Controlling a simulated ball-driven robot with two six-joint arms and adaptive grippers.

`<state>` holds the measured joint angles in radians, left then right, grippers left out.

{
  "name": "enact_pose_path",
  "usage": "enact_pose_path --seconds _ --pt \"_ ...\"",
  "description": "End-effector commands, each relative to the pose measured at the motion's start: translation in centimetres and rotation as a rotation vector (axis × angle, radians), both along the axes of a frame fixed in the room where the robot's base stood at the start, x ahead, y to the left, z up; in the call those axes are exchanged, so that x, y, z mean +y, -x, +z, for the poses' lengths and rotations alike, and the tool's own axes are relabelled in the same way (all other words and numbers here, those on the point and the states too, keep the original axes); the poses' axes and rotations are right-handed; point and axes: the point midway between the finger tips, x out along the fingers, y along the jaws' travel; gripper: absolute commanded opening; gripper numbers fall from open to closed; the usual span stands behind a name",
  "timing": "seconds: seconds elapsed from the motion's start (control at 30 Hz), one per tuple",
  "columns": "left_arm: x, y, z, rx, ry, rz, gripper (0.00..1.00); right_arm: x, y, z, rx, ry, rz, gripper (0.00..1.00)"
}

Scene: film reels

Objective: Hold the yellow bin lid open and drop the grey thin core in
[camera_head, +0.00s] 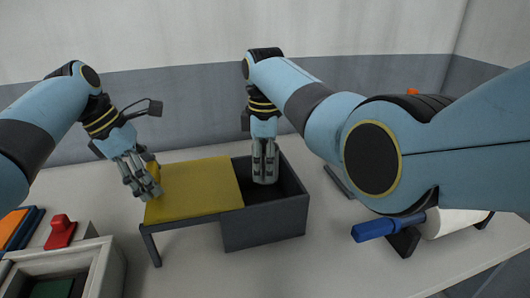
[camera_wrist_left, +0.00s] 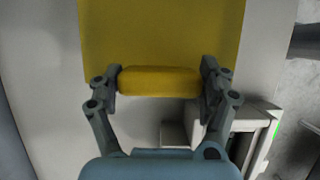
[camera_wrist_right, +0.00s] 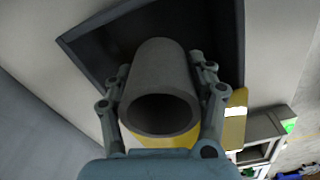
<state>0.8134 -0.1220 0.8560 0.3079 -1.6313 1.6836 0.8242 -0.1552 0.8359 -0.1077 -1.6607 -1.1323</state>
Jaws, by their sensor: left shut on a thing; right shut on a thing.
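The yellow lid (camera_head: 195,192) lies roughly flat, left of the dark grey bin (camera_head: 265,226), leaving the bin's right part open. My left gripper (camera_head: 147,190) is shut on the lid's yellow handle at its left end. The handle (camera_wrist_left: 160,80) shows between both fingers in the left wrist view. My right gripper (camera_head: 265,177) points down into the bin's opening. It is shut on the grey thin core (camera_wrist_right: 158,85), a hollow tube seen end-on in the right wrist view, with the dark bin interior (camera_wrist_right: 215,35) behind it. The core is mostly hidden in the head view.
A thin leg (camera_head: 153,247) stands under the lid's left side. A grey tray (camera_head: 100,270), a red item (camera_head: 60,232) and blue and orange items (camera_head: 18,228) are at the left. A blue-handled white roll (camera_head: 375,230) lies on the right, under my right arm.

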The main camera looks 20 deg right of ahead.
Motion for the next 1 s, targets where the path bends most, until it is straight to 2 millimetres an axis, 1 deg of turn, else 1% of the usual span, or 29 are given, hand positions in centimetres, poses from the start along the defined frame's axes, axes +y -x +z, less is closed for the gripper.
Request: enact_pose_path --seconds 0.1,0.2,0.3,0.5,0.53,0.7,0.73,1.0 --pt "0.1 0.0 -0.1 0.000 -0.003 0.001 0.39 0.0 0.0 -1.3 0.001 0.001 0.000 0.24" --pt "0.1 0.0 -0.1 0.000 -0.003 0.001 0.39 0.0 0.0 -2.1 0.000 0.000 0.000 0.24" --pt "0.1 0.0 -0.1 0.000 -0.003 0.001 0.39 0.0 0.0 -2.4 0.000 0.000 0.000 0.24" --pt "0.1 0.0 -0.1 0.000 -0.003 0.001 0.39 0.0 0.0 -2.5 -0.001 0.000 0.000 0.24" --pt "0.1 0.0 -0.1 0.000 -0.003 0.001 0.39 0.0 0.0 -2.4 -0.001 0.000 0.000 0.58" --pt "0.1 0.0 -0.1 0.000 -0.003 0.001 0.39 0.0 0.0 -2.4 0.000 0.000 0.000 0.80" --pt "0.1 0.0 -0.1 0.000 -0.003 0.001 0.39 0.0 0.0 -2.4 0.000 0.000 0.000 0.83" --pt "0.1 0.0 -0.1 0.000 -0.003 0.001 0.39 0.0 0.0 -2.5 0.000 0.000 0.000 0.83"
